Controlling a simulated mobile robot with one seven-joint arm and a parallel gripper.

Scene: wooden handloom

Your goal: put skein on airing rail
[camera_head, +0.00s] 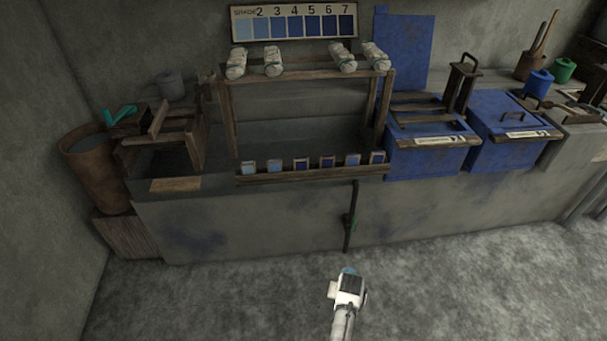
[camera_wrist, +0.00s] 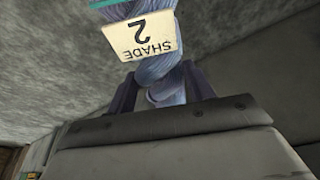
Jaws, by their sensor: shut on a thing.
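My gripper (camera_wrist: 163,92) is shut on a pale blue-grey skein (camera_wrist: 156,68) between its two dark fingers. A cream tag reading "SHADE 2" and a teal tie show on the skein. The wooden rail (camera_head: 300,75) on posts stands over the bench trough and bears several pale skeins, with a gap in the middle. I take it for the airing rail.
A low wooden ledge (camera_head: 300,175) with several small blue-shaded blocks runs along the bench front. A shade chart (camera_head: 293,23) hangs behind. Two blue vats (camera_head: 432,150) stand right, a brown barrel (camera_head: 98,165) left. The floor (camera_head: 230,300) around my gripper is clear.

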